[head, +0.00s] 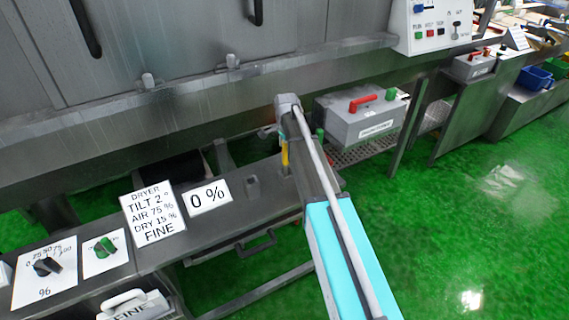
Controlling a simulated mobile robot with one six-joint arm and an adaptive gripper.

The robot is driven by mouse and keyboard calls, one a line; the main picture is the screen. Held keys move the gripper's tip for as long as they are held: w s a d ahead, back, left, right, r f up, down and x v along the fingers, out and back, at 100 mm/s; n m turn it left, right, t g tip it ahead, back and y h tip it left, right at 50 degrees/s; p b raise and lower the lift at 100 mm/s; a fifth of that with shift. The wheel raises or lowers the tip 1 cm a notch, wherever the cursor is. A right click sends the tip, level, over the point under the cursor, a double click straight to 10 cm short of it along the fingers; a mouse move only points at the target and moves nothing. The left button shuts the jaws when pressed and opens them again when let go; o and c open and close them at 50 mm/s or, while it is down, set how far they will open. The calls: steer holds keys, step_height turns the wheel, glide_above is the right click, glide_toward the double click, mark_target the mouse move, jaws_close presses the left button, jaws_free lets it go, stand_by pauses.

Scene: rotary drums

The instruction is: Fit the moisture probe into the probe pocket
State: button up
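My arm reaches from the bottom right up to the steel bench. Its wrist is above the bench's right end, and my gripper is mostly hidden behind the arm, so its fingers cannot be made out. A thin yellow upright piece (285,154) shows just below the wrist, at the arm's left side. It may be the moisture probe, but I cannot tell whether it is held or standing. A small grey block (252,184) stands on the bench to the left of the yellow piece. It may be the probe pocket; its opening cannot be made out.
The bench carries a dryer sign (153,214), a "0 %" card (208,197), a black knob (47,265) and a green knob (105,247). A grey box with a red handle (363,103) stands behind, right of the wrist. Green floor is clear at right.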

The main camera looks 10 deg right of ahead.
jaws_close()
steer(key=shift+r, duration=0.15)
stand_by(0.4)
step_height(320, 180, up, 10)
steer(key=p, duration=1)
steer(key=shift+f, duration=0.2)
stand_by(0.5)
